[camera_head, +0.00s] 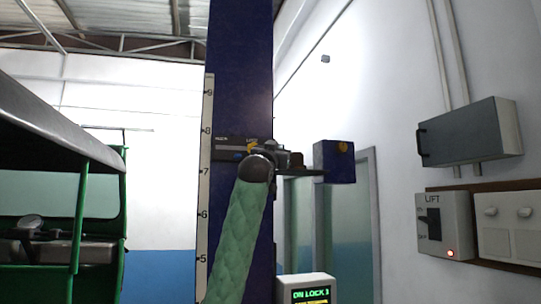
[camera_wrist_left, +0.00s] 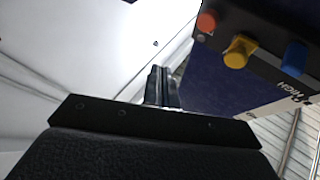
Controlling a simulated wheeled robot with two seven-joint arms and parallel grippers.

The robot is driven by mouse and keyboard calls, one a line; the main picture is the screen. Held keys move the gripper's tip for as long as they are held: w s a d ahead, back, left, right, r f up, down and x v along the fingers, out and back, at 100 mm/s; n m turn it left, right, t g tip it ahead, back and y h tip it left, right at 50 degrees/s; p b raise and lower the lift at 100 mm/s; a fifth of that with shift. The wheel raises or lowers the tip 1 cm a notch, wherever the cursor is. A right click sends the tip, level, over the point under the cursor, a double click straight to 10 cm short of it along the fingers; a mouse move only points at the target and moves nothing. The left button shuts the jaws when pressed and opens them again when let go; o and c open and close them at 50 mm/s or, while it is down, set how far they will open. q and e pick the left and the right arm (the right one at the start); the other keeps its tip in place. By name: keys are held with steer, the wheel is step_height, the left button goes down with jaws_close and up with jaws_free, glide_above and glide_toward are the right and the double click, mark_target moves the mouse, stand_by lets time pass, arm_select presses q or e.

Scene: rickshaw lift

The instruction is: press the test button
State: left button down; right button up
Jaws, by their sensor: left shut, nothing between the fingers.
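A dark control box (camera_head: 228,146) is on the blue lift post, partly hidden behind my left gripper (camera_head: 290,157). In the left wrist view its underside or face (camera_wrist_left: 266,62) fills the upper right, with an orange-red button (camera_wrist_left: 206,21), a yellow button (camera_wrist_left: 240,51) and a blue button (camera_wrist_left: 294,58). The word HIGH reads beside the blue one. I cannot tell which is the test button. My left gripper is shut and empty; its fingers (camera_wrist_left: 162,86) show left of the box and below the buttons, apart from them in the picture. My right gripper is not in view.
The blue post (camera_head: 240,70) carries a number scale (camera_head: 204,190). A dark blue block (camera_head: 334,161) stands right of the gripper. A green rickshaw (camera_head: 75,205) is at left. A lit ON LOCK display (camera_head: 310,293) is below; a LIFT switch box (camera_head: 443,225) is on the right wall.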

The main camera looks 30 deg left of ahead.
arm_select(q)
steer(key=w+a+p, duration=0.2)
steer(key=w+a, duration=0.3)
steer(key=a, duration=0.1)
steer(key=shift+w+a, duration=0.25)
steer(key=shift+w, duration=0.15)
stand_by(0.5)
stand_by(0.8)
stand_by(0.8)
steer(key=shift+w+a, duration=0.25)
steer(key=shift+a, duration=0.05)
